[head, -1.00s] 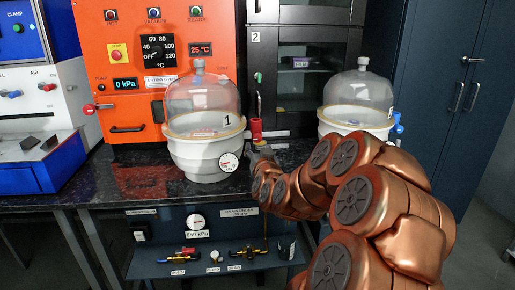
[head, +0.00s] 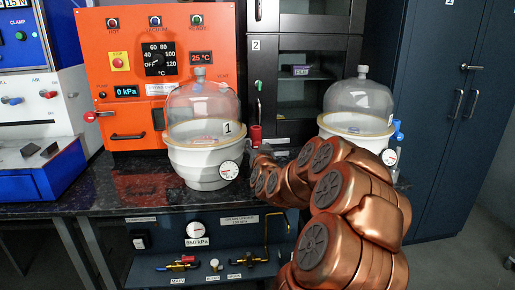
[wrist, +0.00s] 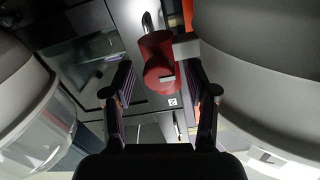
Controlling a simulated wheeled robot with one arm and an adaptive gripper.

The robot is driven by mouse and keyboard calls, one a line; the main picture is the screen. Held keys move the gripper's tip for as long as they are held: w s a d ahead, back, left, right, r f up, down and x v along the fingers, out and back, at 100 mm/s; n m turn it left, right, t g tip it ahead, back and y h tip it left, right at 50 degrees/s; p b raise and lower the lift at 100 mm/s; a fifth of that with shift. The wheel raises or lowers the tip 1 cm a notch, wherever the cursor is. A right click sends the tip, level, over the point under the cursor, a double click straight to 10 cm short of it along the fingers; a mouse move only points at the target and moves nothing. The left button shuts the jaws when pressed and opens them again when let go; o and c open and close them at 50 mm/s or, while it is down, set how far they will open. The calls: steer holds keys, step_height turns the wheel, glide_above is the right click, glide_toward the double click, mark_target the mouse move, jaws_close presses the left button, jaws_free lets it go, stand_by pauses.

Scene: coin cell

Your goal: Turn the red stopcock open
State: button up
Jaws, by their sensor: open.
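The red stopcock (head: 255,135) stands at the right side of the glass-domed desiccator marked 1 (head: 196,160). In the wrist view the red stopcock (wrist: 158,62) shows as a red cylinder with a grey stem on its right, joining the pale vessel. My gripper (wrist: 161,78) is open, its two dark fingers either side of the lower part of the stopcock in the picture. I cannot tell how far their tips are from it in depth. In the head view my gripper (head: 262,157) is just below the stopcock and partly hidden by my arm.
A second domed desiccator (head: 358,125) with a blue stopcock (head: 398,131) stands to the right, partly behind my arm. An orange oven (head: 130,75) and a dark cabinet (head: 300,75) stand behind. The black bench top (head: 100,190) is clear at front left.

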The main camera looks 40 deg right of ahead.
jaws_close()
stand_by(0.6)
steer(key=shift+b, duration=0.3)
steer(key=m+b, duration=0.2)
steer(key=m, duration=0.1)
steer(key=shift+f, duration=0.15)
steer(key=shift+m+b, duration=4.15)
steer(key=shift+m, duration=3.25)
